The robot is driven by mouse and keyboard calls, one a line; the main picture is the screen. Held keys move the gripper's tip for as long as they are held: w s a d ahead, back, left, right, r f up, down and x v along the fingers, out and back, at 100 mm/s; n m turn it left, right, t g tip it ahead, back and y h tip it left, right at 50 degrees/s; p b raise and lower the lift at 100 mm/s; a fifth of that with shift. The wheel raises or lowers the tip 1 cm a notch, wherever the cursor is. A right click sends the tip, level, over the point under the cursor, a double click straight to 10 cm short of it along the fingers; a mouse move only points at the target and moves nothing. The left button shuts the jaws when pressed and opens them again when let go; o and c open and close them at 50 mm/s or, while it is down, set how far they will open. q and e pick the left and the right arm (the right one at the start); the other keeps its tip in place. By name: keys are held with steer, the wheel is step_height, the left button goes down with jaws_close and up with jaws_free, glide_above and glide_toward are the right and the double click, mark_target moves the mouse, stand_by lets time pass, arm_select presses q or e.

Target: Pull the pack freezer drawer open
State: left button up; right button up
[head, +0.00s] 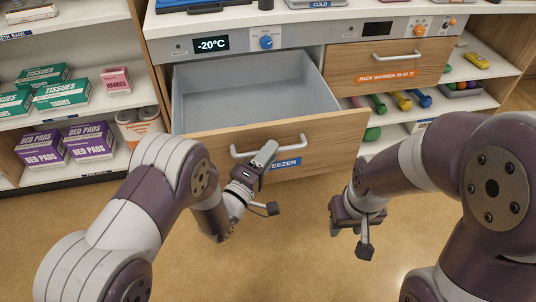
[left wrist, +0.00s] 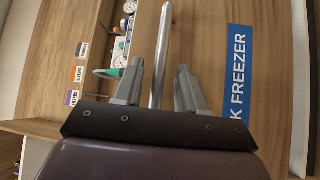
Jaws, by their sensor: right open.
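The pack freezer drawer (head: 322,128) has a wood front and a grey, empty-looking bin, and stands pulled well out below the -20°C panel. Its pale bar handle (head: 287,142) runs across the front above a blue FREEZER label (head: 285,163). My left gripper (head: 265,155) is at the handle, covering part of it and of the label. In the left wrist view the handle bar (left wrist: 161,55) passes between the two fingers of my left gripper (left wrist: 161,68), which are apart with gaps showing beside the bar.
A closed pack warmer drawer (head: 390,67) is to the right of the freezer drawer. Shelves with tissue boxes (head: 62,93) and purple bed pads boxes (head: 90,141) stand left. Open shelves with coloured items (head: 402,100) are right. The floor (head: 285,235) in front is clear.

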arm_select(q)
steer(key=p+v, duration=0.1)
steer(key=v, duration=1.1)
steer(key=shift+s+a+f+p, duration=0.15)
steer(key=shift+s+a+p, duration=0.15)
steer(key=shift+p, duration=0.1)
steer(key=shift+d, duration=0.1)
